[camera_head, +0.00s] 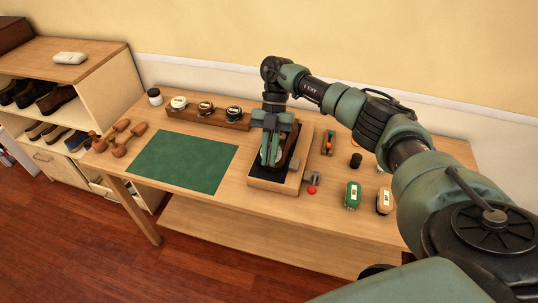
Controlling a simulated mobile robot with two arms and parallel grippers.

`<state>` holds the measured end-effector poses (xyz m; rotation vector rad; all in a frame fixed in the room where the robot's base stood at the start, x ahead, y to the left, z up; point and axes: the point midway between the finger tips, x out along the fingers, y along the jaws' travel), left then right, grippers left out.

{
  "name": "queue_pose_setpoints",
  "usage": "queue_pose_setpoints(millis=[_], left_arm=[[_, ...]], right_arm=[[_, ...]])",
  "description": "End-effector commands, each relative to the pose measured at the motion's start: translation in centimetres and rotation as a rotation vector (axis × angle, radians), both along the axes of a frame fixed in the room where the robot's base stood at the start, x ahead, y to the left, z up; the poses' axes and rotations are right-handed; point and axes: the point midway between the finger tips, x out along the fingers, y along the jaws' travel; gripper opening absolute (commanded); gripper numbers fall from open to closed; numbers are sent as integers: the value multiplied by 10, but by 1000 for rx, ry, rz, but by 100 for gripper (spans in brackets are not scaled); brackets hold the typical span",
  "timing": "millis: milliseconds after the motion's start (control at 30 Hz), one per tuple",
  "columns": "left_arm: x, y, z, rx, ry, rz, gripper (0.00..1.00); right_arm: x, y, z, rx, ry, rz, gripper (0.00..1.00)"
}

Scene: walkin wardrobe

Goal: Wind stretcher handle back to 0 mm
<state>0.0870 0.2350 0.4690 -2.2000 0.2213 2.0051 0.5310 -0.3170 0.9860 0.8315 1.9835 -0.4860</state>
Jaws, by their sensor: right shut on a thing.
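The stretcher (277,185) is a wooden box-like stand on the table, right of the green mat. Its handle (312,187), with a red knob, sticks out at its front right corner, apart from my gripper. A dark brown shoe (291,153) is in the stretcher, partly hidden by my right gripper. My right gripper (270,160) points down over the stretcher and is shut on what looks like the shoe; the contact is mostly hidden. The handle's reading is too small to tell. My left gripper is not in view.
A green mat (182,162) lies bare at the left. Wooden shoe trees (120,138) lie beside it. A rack of jars (205,111) stands behind. Green (352,196) and tan (384,201) labelled items stand right of the handle. A shoe shelf (75,70) is at far left.

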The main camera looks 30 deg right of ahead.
Motion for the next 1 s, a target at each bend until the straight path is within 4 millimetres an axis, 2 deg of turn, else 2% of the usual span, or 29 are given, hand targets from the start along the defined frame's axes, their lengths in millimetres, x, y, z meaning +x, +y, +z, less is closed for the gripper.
queue_pose_setpoints(millis=[300, 333, 367, 400, 767, 1000], left_arm=[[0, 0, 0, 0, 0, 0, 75], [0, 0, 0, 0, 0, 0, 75], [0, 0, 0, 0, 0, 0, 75], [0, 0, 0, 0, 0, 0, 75], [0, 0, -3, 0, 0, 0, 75], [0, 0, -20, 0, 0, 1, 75]], right_arm=[[-2, 0, -3, -2, 6, 1, 0], [-2, 0, -3, -2, 6, 1, 16], [-2, 0, -3, -2, 6, 1, 24], [-1, 0, -2, -1, 5, 1, 27], [2, -2, 2, 0, -1, -1, 27], [17, -15, 32, -1, -2, -2, 27]])
